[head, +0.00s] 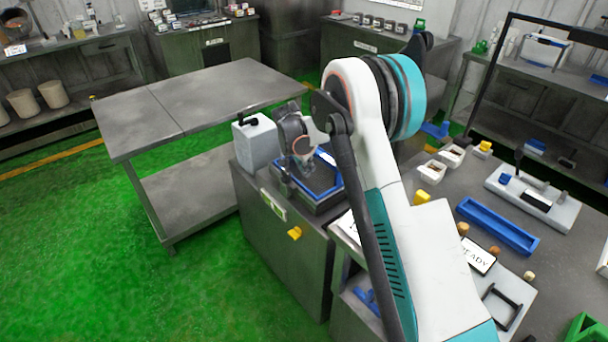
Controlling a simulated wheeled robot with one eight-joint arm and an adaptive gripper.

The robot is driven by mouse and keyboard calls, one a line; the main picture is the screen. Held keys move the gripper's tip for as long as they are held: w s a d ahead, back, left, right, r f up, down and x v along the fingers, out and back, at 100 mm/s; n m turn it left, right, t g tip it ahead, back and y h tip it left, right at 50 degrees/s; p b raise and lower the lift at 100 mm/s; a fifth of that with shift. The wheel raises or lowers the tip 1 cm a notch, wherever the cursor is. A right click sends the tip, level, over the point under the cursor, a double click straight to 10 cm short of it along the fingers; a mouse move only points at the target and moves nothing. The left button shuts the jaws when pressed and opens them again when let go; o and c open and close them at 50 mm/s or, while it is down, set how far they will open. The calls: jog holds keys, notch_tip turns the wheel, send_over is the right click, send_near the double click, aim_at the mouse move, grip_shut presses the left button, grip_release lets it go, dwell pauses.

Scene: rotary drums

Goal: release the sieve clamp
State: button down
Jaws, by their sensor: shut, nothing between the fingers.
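A sieve unit with a blue-edged dark tray (328,192) sits on top of a grey cabinet in the middle of the head view. My gripper (287,176) is at the left side of this tray, low over the cabinet top, and looks shut and empty. The wrist and arm hide part of the unit. I cannot make out the sieve clamp clearly, nor whether the fingers touch it.
A white box (256,144) with a dark knob stands left of the sieve unit. A yellow piece (294,233) sticks out from the cabinet front. A steel table (190,100) stands behind left. The right bench holds a blue tray (498,227) and small parts. Green floor at left is clear.

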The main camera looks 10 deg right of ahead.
jog(key=p+v, duration=0.1)
jog(key=v, duration=0.6)
jog(key=shift+r+p, duration=0.3)
jog(key=shift+r, duration=0.05)
jog(key=shift+s+a+r, duration=0.1)
jog(key=shift+s+a, duration=0.05)
jog(key=s+d+r+n+t+y, duration=0.25)
jog(key=s+r+n, duration=0.35)
jog(key=s+r, duration=1.3)
jog(key=s+f+n+t, duration=0.2)
jog(key=s+n, duration=0.3)
jog(key=s, duration=1.8)
jog(key=shift+s+d+n+t+y+b, duration=0.25)
jog(key=shift+n+t+y+b, duration=0.05)
jog(key=shift+t+y, duration=0.05)
